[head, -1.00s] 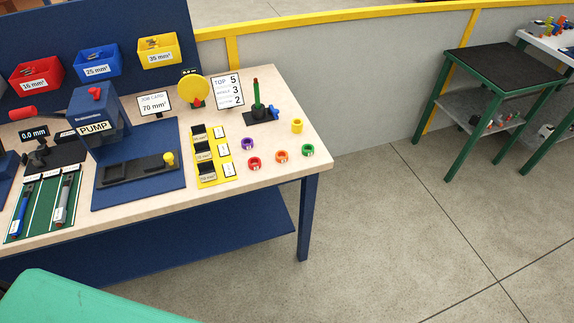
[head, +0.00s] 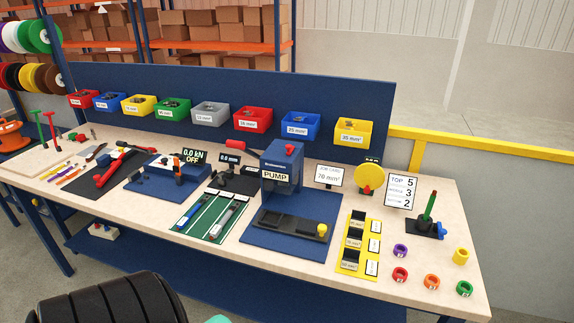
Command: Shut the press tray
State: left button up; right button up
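The press (head: 283,168) is a blue block labelled PUMP with a red knob on top. It stands on a blue base plate (head: 262,240) on the workbench. The press tray (head: 287,225) is a long black slide in front of the press, with a yellow knob (head: 321,231) at its right end. The tray lies out in the open, clear of the press body. How it joins the press is too small to tell.
A yellow holder (head: 353,263) with black blocks stands right of the press, and coloured rings lie beyond it. A green mat (head: 190,232) with two tools lies left. A job card (head: 329,175) stands behind. Coloured bins (head: 253,120) line the back panel.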

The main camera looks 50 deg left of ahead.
aim_at(267, 219)
jog(key=j+u, duration=0.1)
jog(key=u, duration=0.35)
jog(key=i+u, duration=0.1)
jog(key=u, duration=0.85)
jog(key=i+j+u, duration=0.1)
jog(key=j, duration=0.1)
